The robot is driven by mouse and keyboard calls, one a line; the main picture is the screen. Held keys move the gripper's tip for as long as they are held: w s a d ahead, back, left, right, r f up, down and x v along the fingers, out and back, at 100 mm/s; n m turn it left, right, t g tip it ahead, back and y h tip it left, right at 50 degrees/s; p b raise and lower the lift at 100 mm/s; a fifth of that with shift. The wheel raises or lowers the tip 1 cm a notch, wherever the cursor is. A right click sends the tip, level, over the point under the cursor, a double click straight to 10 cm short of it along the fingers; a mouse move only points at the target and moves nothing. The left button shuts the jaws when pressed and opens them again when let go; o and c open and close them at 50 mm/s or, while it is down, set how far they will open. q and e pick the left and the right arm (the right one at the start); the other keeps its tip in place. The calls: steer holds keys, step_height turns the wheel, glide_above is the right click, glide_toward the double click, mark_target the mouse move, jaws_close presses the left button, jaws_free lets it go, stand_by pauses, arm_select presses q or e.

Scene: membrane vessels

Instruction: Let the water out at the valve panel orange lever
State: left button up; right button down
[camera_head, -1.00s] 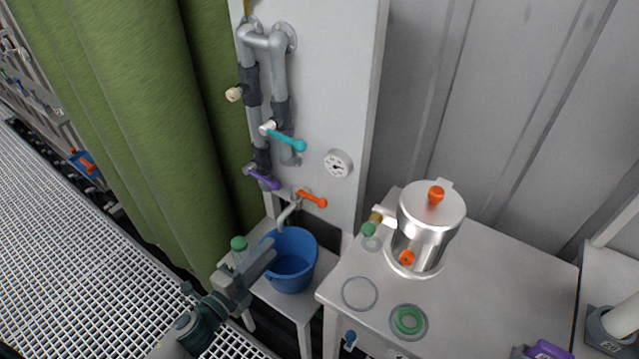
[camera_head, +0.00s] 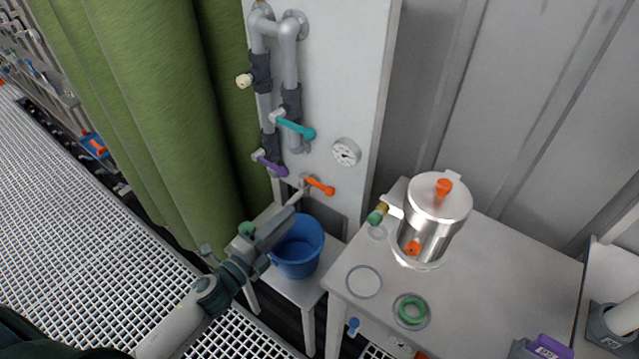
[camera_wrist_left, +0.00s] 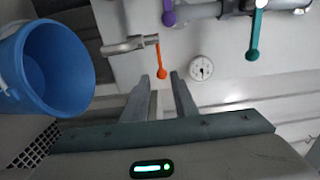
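The orange lever (camera_head: 319,186) sits low on the white valve panel (camera_head: 346,75), above a bent outlet spout, and points to the right. It also shows in the left wrist view (camera_wrist_left: 160,62), just beyond the fingertips. My left gripper (camera_head: 287,222) is below and left of the lever, beside the blue bucket (camera_head: 298,262). In the left wrist view my left gripper (camera_wrist_left: 159,76) has its two fingers apart with nothing between them, not touching the lever. The bucket stands under the spout; the gripper hides part of it. My right gripper is not in view.
A teal lever (camera_head: 296,127) and a purple lever (camera_head: 270,164) sit above the orange one, with a round gauge (camera_head: 346,151) to their right. A metal vessel (camera_head: 433,218) stands on the table (camera_head: 490,290) at right. A green curtain (camera_head: 150,110) hangs at left.

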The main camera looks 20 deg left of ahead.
mark_target(318, 188)
arm_select(q)
steer(key=p+x, duration=0.3)
steer(key=x, duration=1.1)
jaws_close()
steer(key=shift+f, duration=0.1)
stand_by(1.0)
